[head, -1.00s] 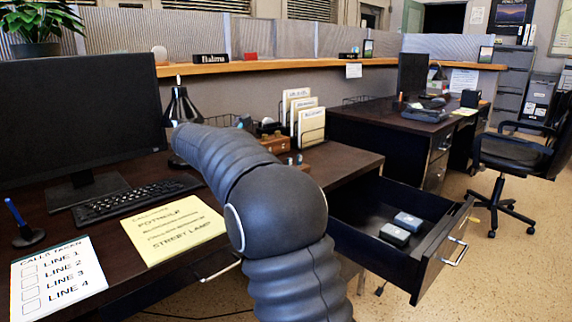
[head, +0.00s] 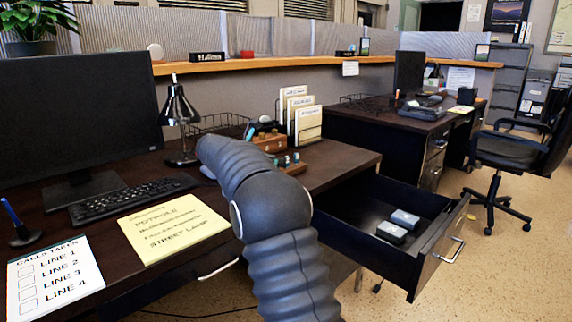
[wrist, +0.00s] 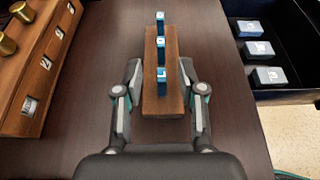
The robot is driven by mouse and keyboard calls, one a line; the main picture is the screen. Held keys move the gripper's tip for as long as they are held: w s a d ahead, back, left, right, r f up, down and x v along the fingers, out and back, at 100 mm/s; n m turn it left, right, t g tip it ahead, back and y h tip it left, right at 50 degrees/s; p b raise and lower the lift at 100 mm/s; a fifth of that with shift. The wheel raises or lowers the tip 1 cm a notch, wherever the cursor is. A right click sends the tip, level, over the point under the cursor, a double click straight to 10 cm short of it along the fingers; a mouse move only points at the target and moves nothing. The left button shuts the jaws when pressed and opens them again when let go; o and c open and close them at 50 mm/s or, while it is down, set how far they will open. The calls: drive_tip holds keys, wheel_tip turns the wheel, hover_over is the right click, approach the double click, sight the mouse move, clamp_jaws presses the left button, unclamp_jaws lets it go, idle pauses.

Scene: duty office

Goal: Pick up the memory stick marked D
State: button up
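Three blue memory sticks stand upright in a row in a small wooden block (wrist: 153,100), ahead of me in the wrist view. They are the far stick (wrist: 161,20), the middle stick (wrist: 161,47) and the near stick (wrist: 161,80). Each has a small pale mark; I cannot read which one is D. My gripper (wrist: 162,76) is open and empty, its fingers on either side of the block's near part, apart from the near stick. In the head view the block (head: 293,168) is on the desk right of my arm; I cannot make out my fingers there.
A wooden rack (wrist: 45,65) with labels and brass knobs stands left of the block. An open drawer (head: 350,222) at right holds small boxes. A lamp (head: 179,105), a card holder (head: 302,125) and a keyboard (head: 130,198) are on the desk.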

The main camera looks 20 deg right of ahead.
sight(287, 164)
drive_tip(key=x, duration=0.5)
drive_tip(key=shift+s+d+f, duration=0.1)
drive_tip(key=shift+c, duration=0.2)
clamp_jaws()
